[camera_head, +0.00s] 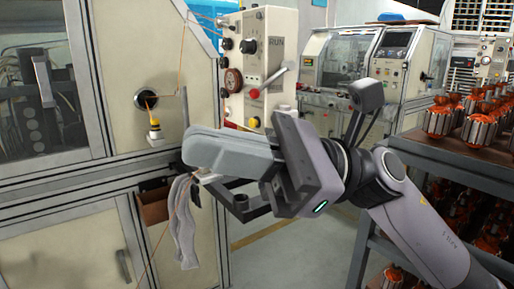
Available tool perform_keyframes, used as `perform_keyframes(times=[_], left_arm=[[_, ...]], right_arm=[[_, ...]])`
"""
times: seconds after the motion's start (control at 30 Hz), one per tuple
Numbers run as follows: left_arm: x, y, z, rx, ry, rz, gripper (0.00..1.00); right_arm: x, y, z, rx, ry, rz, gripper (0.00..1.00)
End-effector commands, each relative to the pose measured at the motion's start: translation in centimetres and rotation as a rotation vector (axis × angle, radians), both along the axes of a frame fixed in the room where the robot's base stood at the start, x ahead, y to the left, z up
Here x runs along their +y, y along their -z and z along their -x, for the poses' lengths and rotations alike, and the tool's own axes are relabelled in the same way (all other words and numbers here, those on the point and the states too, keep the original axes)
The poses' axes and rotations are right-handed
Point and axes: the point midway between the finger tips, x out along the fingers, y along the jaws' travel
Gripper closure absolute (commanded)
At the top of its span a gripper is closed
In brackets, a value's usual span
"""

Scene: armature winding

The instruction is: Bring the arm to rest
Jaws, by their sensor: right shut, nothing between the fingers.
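My right arm (423,232) comes in from the lower right and reaches to the middle of the view. My right gripper (200,160) points left, in front of the winding machine. Its fingers are shut with nothing seen between them. It covers part of the machine front below the control panel. My left gripper does not show.
The winding machine (112,182) fills the left side, with a control panel (262,62) that has a red knob and a lever. A grey cloth (183,225) hangs below my gripper. A rack (440,165) with copper-wound armatures (440,119) stands at right. Floor shows between.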

Motion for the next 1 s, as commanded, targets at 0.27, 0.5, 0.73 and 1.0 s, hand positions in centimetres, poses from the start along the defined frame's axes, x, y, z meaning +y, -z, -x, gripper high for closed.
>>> perform_keyframes(times=[0.27,0.5,0.73,1.0], left_arm=[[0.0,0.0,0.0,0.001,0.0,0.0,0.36],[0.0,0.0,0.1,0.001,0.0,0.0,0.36],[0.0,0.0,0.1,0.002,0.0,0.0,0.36],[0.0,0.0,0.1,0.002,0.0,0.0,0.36]], right_arm=[[-3.9,4.7,-6.7,0.776,-0.027,-0.229,1.0],[-8.4,13.4,-11.9,1.424,-0.069,-0.471,1.0],[-13.3,25.5,-13.6,2.008,-0.115,-0.776,1.0],[-18.8,41.8,-8.7,2.597,-0.162,-1.281,1.0]])
